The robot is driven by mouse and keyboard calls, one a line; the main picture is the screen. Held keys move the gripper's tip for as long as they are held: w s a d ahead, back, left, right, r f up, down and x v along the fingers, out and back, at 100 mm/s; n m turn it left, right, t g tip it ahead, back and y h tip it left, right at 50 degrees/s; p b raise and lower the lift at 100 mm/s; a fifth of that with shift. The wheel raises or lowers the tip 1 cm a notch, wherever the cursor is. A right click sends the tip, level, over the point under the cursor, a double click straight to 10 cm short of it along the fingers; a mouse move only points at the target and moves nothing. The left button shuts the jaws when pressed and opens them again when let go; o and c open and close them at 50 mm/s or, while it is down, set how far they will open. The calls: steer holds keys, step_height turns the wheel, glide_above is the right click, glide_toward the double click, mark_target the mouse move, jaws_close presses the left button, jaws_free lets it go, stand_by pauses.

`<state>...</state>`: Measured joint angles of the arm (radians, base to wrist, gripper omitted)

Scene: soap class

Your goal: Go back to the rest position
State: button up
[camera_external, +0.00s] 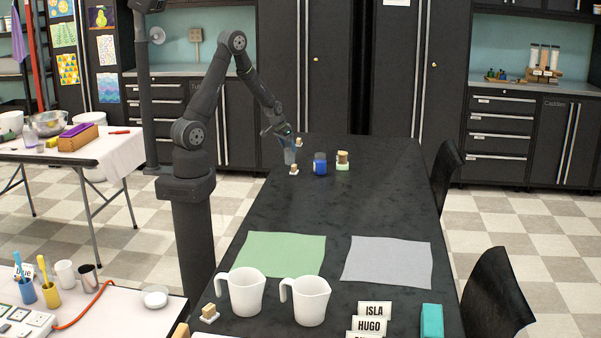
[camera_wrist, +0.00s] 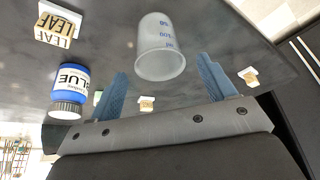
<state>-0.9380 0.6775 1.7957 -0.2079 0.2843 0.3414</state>
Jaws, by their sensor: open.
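The beaker (camera_wrist: 160,50), with blue markings, shows beyond the fingertips in that view.
Small blocks on white bases (camera_external: 294,170) lie nearby. Green (camera_external: 275,252) and grey (camera_external: 388,262) sheets, two white pitchers (camera_external: 246,292) and name cards (camera_external: 374,311) occupy the near end.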

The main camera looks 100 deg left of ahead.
steer(key=v, duration=0.8)
steer(key=x, duration=1.2)
steer(key=w+d+r, duration=0.4)
steer(key=d+r, duration=0.7)
steer(key=w+a+f+m+h, duration=0.1)
steer(key=w+a+m, duration=0.2)
steer(key=w+a, duration=0.85)
step_height(320, 180, down, 6)
steer(key=s+a, duration=0.1)
steer(key=shift+s+a+t, duration=0.2)
steer(key=shift+s+t, duration=0.1)
steer(key=shift+r, duration=0.2)
step_height(320, 180, up, 6)
steer(key=s+d+n, duration=0.2)
steer(key=s+d, duration=0.6)
steer(key=d, duration=0.3)
steer(key=shift+s+r+n+y, duration=0.3)
steer(key=shift+r+y, duration=0.05)
steer(key=shift+y, duration=0.05)
